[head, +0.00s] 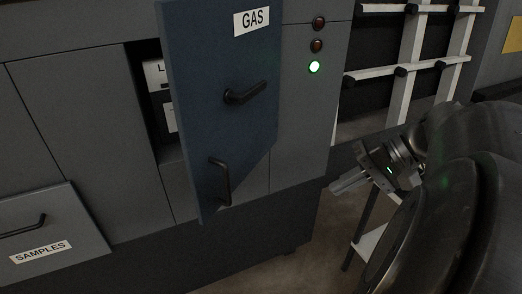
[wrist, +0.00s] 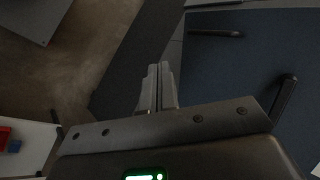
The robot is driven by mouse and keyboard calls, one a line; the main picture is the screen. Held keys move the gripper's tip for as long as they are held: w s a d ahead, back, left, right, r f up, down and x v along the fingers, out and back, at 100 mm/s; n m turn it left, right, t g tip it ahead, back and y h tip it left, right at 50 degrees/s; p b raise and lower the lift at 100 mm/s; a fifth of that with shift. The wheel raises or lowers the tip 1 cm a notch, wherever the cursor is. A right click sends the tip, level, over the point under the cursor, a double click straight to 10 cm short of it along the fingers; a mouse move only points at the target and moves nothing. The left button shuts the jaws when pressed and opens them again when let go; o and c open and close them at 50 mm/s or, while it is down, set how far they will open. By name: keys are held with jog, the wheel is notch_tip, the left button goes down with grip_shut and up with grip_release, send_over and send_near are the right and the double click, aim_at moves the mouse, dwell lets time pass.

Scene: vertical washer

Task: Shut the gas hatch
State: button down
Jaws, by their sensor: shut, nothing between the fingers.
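The gas hatch (head: 205,110) is a dark blue door with a white GAS label, swung open from the grey washer cabinet (head: 300,120). It has two black handles, an upper one (head: 245,94) and a lower one (head: 221,182). Behind it a dark opening (head: 148,105) shows, with white labelled things partly hidden by the door. My gripper (head: 335,187) is shut and empty, to the right of the door and apart from it. In the wrist view my gripper (wrist: 158,85) points along the cabinet's dark base, and the blue door (wrist: 240,70) lies to its right with both handles showing.
A SAMPLES drawer (head: 50,235) sticks out at the lower left. A white rack (head: 410,60) stands at the back right. A small white-topped table (head: 370,245) stands below my arm. Bare floor (head: 290,270) lies in front.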

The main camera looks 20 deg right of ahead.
jog(key=a+r+x, duration=0.1)
jog(key=r+x, duration=0.1)
jog(key=x, duration=1)
jog(key=shift+w+a, duration=0.3)
jog(key=shift+w, duration=0.05)
jog(key=shift+a, duration=0.1)
